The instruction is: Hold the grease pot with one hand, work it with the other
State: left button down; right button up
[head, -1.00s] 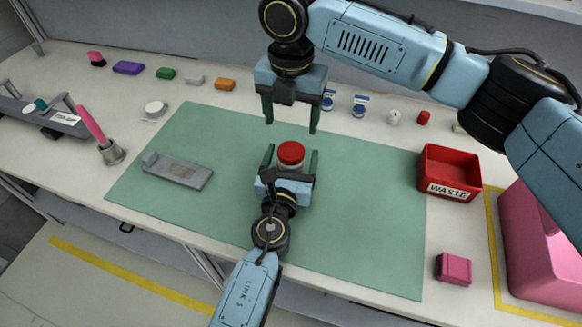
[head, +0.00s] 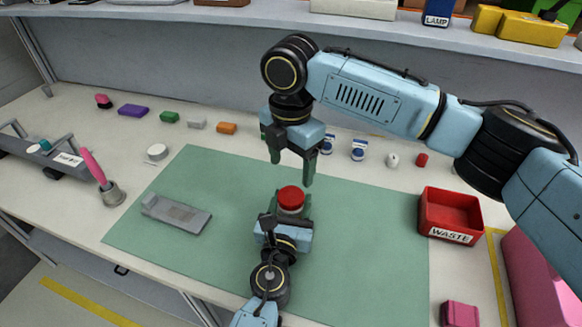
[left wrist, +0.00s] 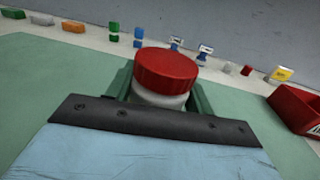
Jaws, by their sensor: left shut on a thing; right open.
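The grease pot (head: 290,201) is a small whitish pot with a red lid, over the green mat (head: 370,250). My left gripper (head: 289,214) is shut on the pot from the near side. In the left wrist view the pot's red lid (left wrist: 166,69) and pale body (left wrist: 158,98) stand upright between the green fingers, lid on. The pot's base is hidden by the gripper. My right gripper (head: 291,172) points down just above and behind the red lid, open and empty, apart from it. It does not show in the left wrist view.
A red WASTE bin (head: 450,217) stands right of the mat. A grey plate-like part (head: 176,213) lies on the mat's left. A pink-handled tool in a metal cup (head: 110,192) stands at left. Several coloured blocks line the back. The mat's right part is clear.

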aim_at(291, 195)
jog(key=m, duration=0.3)
jog(key=shift+m, duration=0.4)
jog(key=m, duration=0.7)
jog(key=shift+m, duration=0.4)
jog(key=m, duration=0.3)
jog(key=shift+m, duration=0.3)
jog(key=m, duration=0.3)
jog(key=shift+m, duration=0.4)
jog(key=m, duration=0.3)
jog(key=shift+m, duration=0.4)
jog(key=m, duration=0.7)
jog(key=shift+m, duration=0.3)
jog(key=shift+f, duration=4)
